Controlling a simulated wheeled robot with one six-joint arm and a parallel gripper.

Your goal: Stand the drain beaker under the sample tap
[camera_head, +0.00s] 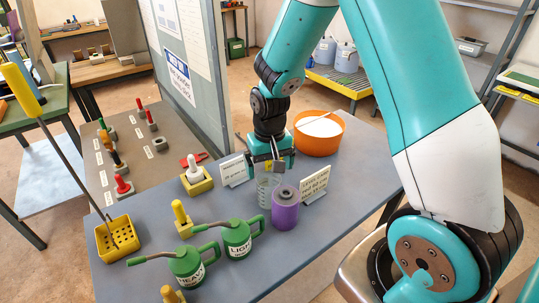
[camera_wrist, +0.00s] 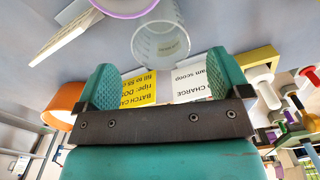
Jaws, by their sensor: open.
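A clear graduated beaker (camera_head: 267,189) stands upright on the blue-grey bench, just left of a purple cylinder. It also shows in the wrist view (camera_wrist: 162,42), top centre, just beyond the fingertips. My gripper (camera_head: 268,164) is above and behind the beaker in the head view. In the wrist view its teal ridged fingers (camera_wrist: 163,68) are spread wide, with nothing held between them. I cannot make out a sample tap in either view.
The purple cylinder (camera_head: 285,210) stands close beside the beaker. Sign cards (camera_head: 314,186), an orange bowl (camera_head: 319,135), green cans (camera_head: 237,240) and a yellow block with a white knob (camera_head: 196,181) surround it. The bench's front right is clear.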

